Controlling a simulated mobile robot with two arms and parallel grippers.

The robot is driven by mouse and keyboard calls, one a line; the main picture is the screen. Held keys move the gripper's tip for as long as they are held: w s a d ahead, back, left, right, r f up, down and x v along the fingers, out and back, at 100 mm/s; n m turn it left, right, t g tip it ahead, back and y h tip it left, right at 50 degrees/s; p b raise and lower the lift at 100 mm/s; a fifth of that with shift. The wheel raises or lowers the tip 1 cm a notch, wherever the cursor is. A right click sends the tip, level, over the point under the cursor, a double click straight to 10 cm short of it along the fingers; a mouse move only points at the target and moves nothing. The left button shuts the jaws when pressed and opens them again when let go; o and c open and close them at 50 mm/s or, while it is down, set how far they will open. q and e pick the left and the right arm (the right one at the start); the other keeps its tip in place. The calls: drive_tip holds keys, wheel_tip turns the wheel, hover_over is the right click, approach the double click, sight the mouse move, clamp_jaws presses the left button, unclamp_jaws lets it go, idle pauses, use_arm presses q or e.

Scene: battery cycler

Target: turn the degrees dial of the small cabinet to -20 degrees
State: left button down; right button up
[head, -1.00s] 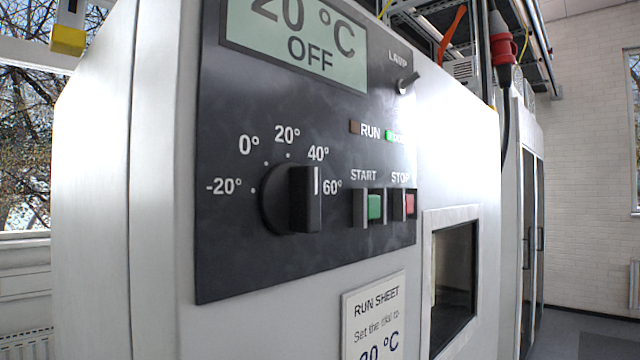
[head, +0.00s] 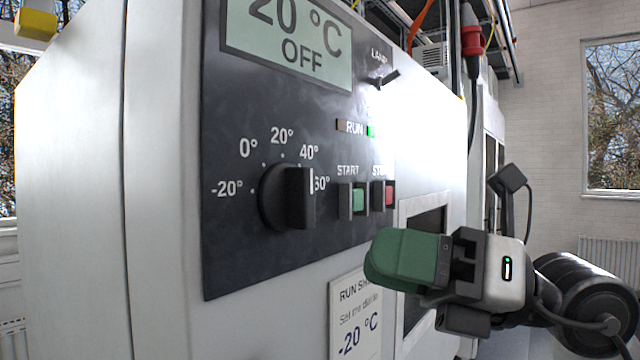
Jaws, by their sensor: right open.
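The degrees dial (head: 287,198) is a black knob on the dark front panel (head: 230,260) of the cabinet. Its scale reads -20°, 0°, 20°, 40° and 60° from left to right. The white mark on the knob's grip sits at the right, by the 60° label. My right gripper (head: 380,262), with green fingers, is in front of the cabinet, to the right of and below the dial. It is open and apart from the dial. No part of my left gripper shows.
The display (head: 290,40) reads 20 °C and OFF, cut off at the top. The green START button (head: 357,199), red STOP button (head: 388,194) and LAMP switch (head: 385,79) lie right of the dial.

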sight(311, 193)
drive_tip(key=s+d+r+t+h, duration=0.2)
drive_tip(key=s+r+t+h, duration=0.3)
drive_tip(key=s+r+t, duration=0.15)
drive_tip(key=shift+t+h, duration=0.4)
drive_tip(key=shift+t, duration=0.15)
drive_tip(key=p+x, duration=0.4)
drive_tip(key=x, duration=0.5)
drive_tip(key=shift+w+a+f+p, duration=0.1)
drive_tip(key=shift+w+f+p, duration=0.1)
drive_tip(key=shift+w+p, duration=0.15)
drive_tip(key=shift+w+a+f, duration=0.15)
drive_tip(key=shift+w+a, duration=0.3)
drive_tip(key=shift+a, duration=0.1)
drive_tip(key=shift+c, duration=0.3)
clamp_jaws()
